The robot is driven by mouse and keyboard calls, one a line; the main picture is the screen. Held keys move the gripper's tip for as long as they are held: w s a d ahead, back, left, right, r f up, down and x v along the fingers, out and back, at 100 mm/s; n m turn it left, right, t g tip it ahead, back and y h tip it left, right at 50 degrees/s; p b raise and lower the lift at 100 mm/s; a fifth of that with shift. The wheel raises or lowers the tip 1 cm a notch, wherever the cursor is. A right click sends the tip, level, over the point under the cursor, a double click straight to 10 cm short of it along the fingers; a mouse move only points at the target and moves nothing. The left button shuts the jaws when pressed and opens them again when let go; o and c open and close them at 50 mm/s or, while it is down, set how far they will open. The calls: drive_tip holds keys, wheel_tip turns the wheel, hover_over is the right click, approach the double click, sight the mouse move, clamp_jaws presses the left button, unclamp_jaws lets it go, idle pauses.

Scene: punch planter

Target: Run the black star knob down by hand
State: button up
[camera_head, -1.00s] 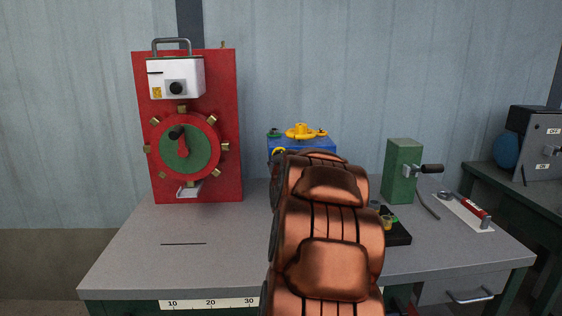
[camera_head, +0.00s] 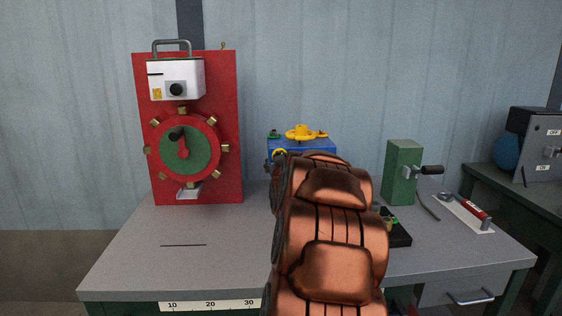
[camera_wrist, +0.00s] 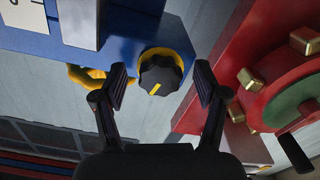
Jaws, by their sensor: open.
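The black star knob (camera_wrist: 160,72) shows in the wrist view with a yellow pointer mark, against a yellow collar on the blue box (camera_wrist: 28,38). My gripper (camera_wrist: 160,70) is open, with one finger on each side of the knob in the picture. Gaps show between the knob and both fingers. I cannot tell how deep the knob sits between them. In the head view the blue box (camera_head: 318,146) stands behind my copper arm, which hides the knob and my gripper.
A red panel with a green dial (camera_head: 188,152) and brass pegs stands left of the blue box. A green block with a crank (camera_head: 402,172) stands to the right. The bench's left front (camera_head: 180,265) is clear. The red panel (camera_wrist: 235,45) is close at right in the wrist view.

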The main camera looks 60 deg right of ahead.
drive_tip(key=v, duration=1.2)
idle(0.3)
drive_tip(key=shift+s, duration=0.1)
